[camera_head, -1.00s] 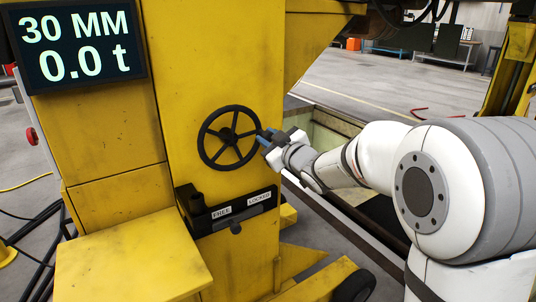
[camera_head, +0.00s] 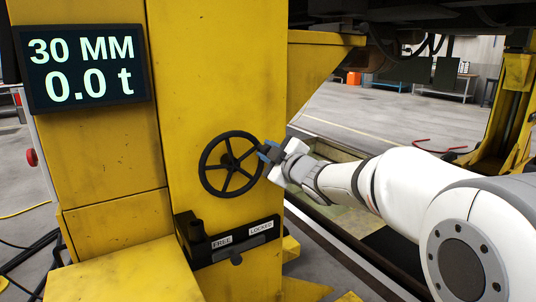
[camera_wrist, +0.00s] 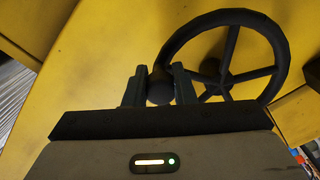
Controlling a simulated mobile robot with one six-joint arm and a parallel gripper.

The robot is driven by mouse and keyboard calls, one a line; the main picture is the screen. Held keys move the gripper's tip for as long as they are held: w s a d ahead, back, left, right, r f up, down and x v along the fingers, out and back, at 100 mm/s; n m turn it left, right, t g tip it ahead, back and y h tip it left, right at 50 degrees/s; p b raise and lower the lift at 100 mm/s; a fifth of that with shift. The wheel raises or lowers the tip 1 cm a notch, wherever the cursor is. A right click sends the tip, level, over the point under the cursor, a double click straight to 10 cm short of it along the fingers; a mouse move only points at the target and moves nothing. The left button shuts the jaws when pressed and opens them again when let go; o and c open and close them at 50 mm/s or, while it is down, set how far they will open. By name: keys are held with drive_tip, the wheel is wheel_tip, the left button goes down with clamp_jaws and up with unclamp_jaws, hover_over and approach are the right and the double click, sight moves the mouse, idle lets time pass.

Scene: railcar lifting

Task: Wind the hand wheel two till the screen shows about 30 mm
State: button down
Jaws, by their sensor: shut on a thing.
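The black hand wheel (camera_head: 230,162) has several spokes and stands on the front of a yellow column. It also shows in the wrist view (camera_wrist: 222,84). My gripper (camera_head: 267,152) is at the right side of its rim. In the wrist view my gripper's fingers (camera_wrist: 160,86) are closed around the dark crank knob (camera_wrist: 160,90) at the rim. The knob is mostly hidden in the head view. The screen (camera_head: 82,68) at the upper left reads 30 MM and 0.0 t.
A black lock plate (camera_head: 232,240) marked FREE and LOCKED sits below the wheel. A yellow ledge (camera_head: 125,275) juts out at the lower left. A rail pit lies behind my arm. Dark cables (camera_head: 30,265) lie on the floor at left.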

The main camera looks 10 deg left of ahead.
drive_tip(key=c, duration=1.2)
unclamp_jaws()
drive_tip(key=v, duration=0.8)
drive_tip(key=shift+p, duration=0.35)
drive_tip(key=shift+w, duration=0.15)
